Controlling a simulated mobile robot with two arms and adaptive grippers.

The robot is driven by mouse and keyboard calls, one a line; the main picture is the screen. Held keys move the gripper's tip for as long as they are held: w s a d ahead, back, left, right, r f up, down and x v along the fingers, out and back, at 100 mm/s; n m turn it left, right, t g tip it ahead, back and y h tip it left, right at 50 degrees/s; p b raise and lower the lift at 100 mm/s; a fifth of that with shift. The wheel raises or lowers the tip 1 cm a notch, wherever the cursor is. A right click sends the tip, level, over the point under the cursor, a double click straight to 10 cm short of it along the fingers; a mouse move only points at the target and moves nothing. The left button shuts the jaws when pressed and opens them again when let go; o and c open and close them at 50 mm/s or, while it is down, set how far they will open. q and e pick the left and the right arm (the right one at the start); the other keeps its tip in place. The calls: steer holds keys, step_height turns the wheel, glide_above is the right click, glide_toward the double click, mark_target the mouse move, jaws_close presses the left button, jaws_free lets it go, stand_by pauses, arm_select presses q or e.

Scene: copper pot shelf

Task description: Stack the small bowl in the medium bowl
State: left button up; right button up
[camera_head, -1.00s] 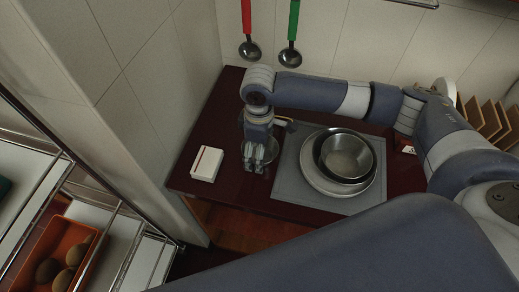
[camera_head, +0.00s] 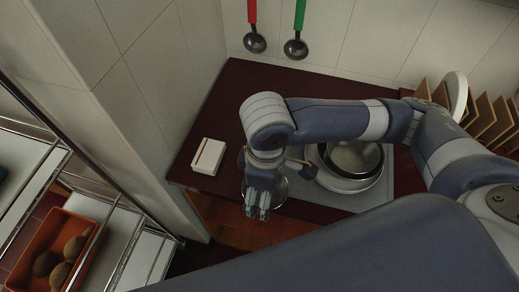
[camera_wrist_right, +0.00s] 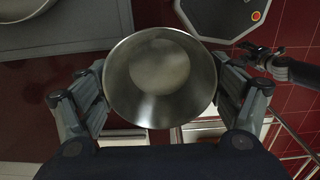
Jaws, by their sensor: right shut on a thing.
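My right gripper (camera_head: 258,212) is shut on the small metal bowl (camera_wrist_right: 160,80), one finger on each side of it in the right wrist view. In the head view the small bowl (camera_head: 280,192) is mostly hidden behind the gripper, above the counter's front edge. The medium bowl (camera_head: 354,157), silver inside, sits in a larger pale dish (camera_head: 350,186) to the right; my arm hides part of both. The small bowl is held apart from them. My left gripper (camera_wrist_right: 262,57) shows small at the upper right of the right wrist view; its jaws are unclear.
A grey mat (camera_head: 330,199) lies under the dishes on the dark red counter (camera_head: 225,110). A white box (camera_head: 208,156) stands at the counter's left. Two ladles (camera_head: 255,40) hang on the wall. A wooden rack (camera_head: 485,120) with a plate is at right. Wire shelves stand left.

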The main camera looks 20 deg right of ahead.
steer(key=shift+s+a, duration=0.1)
steer(key=shift+s, duration=0.3)
steer(key=shift+w+d+r+m, duration=0.2)
steer(key=shift+w+d+m, duration=0.05)
steer(key=shift+d+m, duration=0.1)
steer(key=w+d+r+m, duration=0.2)
steer(key=m, duration=0.1)
steer(key=w+d+r+m, duration=0.1)
steer(key=d+m, duration=0.2)
steer(key=w+d+r+m, duration=0.2)
steer(key=m, duration=0.1)
steer(key=shift+w+d+r+m, duration=0.25)
steer(key=shift+w+d+r, duration=0.05)
steer(key=shift+d, duration=0.1)
steer(key=shift+w+d+r+m, duration=0.15)
steer(key=shift+d+r+m, duration=0.15)
steer(key=shift+m, duration=0.2)
